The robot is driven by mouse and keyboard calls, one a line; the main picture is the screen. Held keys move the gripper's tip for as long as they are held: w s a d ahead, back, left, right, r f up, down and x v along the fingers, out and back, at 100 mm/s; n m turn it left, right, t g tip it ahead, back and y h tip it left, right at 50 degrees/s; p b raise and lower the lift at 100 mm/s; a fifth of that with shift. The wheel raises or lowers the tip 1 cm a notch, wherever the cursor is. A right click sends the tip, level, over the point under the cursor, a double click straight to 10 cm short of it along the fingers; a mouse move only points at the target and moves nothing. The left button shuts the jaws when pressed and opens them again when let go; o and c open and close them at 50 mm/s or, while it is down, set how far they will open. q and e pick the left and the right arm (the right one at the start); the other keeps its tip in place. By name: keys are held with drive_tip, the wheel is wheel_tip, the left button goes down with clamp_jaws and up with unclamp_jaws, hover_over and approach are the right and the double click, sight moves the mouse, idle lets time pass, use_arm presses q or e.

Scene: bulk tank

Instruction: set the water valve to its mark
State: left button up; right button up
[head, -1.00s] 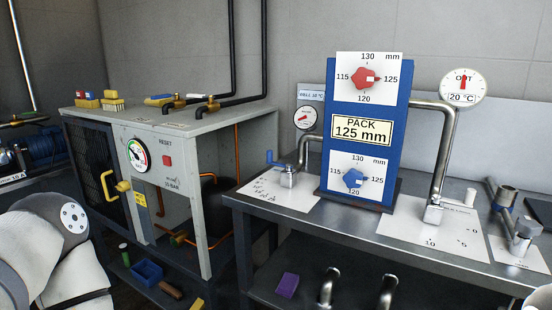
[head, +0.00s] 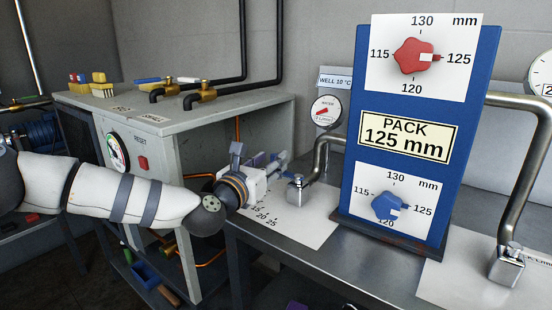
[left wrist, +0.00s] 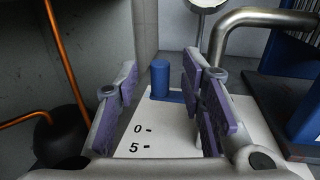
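The water valve's blue handle (left wrist: 160,80) shows in the left wrist view as an upright blue grip on a short blue arm that runs right behind a finger. In the head view my gripper mostly hides the handle; its metal body (head: 297,190) stands on a white scale plate (head: 300,228). The plate's 0 and 5 show in the wrist view. My left gripper (head: 280,165) is at the valve. Its purple-padded fingers (left wrist: 160,92) are open, with the grip seen between and beyond them, apparently untouched. My right gripper is out of view.
A water gauge (head: 326,110) hangs behind the valve, its red needle tilted. A bent steel pipe (head: 325,155) rises beside it. The blue pack panel (head: 470,110) with red and blue knobs stands right. A grey cabinet (head: 215,135) stands left.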

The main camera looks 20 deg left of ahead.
sight(275, 155)
use_arm(q)
drive_tip(key=shift+w+d, duration=0.15)
drive_tip(key=shift+w, duration=0.6)
drive_tip(key=shift+w+d, duration=0.1)
drive_tip(key=shift+w, duration=0.65)
drive_tip(key=shift+c, duration=0.5)
clamp_jaws()
